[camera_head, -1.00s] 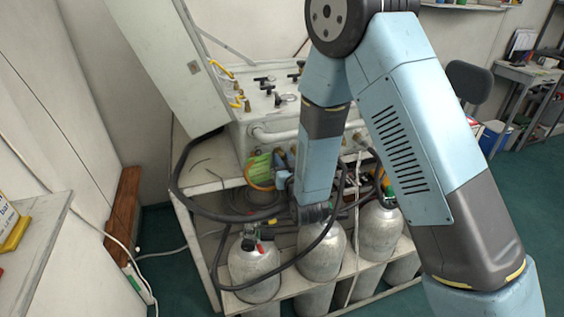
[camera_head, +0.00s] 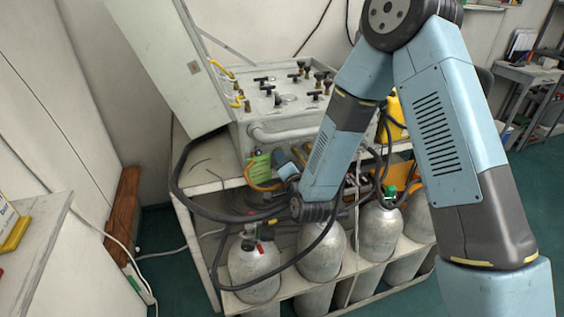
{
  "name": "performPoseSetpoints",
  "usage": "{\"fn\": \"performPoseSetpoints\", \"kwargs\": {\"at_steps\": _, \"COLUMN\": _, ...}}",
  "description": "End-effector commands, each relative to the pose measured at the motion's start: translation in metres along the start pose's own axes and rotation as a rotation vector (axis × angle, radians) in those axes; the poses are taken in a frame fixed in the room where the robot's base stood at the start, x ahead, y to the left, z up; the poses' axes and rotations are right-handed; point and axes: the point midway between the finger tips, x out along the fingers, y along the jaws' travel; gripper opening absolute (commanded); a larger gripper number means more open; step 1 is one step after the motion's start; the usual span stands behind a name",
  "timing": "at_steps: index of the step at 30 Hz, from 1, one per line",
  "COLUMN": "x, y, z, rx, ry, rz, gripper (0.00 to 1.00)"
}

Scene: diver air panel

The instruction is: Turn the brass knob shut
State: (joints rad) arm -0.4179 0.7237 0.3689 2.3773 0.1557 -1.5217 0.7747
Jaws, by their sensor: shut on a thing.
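The air panel (camera_head: 243,140) is a pale box with black T-handles on top and brass fittings along its front. My arm comes down from the upper right to a dark wrist joint (camera_head: 312,211) in front of the panel. From there a blue link turns back up and left to my gripper (camera_head: 276,157), at the panel's lower front edge beside a green tag (camera_head: 260,166). My gripper is small in view and appears shut on the brass knob there. The knob itself is hidden behind the gripper, so its angle cannot be seen.
Several grey cylinders (camera_head: 254,268) stand in the white rack under the panel. A thick black hose (camera_head: 193,207) loops in front of them, close to my wrist. An open grey lid (camera_head: 165,65) rises at the left. A yellow object (camera_head: 397,120) stands behind my forearm.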

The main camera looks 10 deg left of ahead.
Motion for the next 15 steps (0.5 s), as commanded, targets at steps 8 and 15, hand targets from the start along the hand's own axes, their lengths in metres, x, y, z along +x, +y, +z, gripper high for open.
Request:
{"fn": "performPoseSetpoints", "kwargs": {"at_steps": 8, "x": -0.0007, "y": 0.0030, "z": -0.0012, "rx": 0.217, "ry": -0.001, "rz": 0.007, "gripper": 0.00}}
{"fn": "performPoseSetpoints", "kwargs": {"at_steps": 15, "x": -0.0010, "y": 0.0032, "z": -0.0005, "rx": 0.339, "ry": -0.005, "rz": 0.007, "gripper": 0.00}}
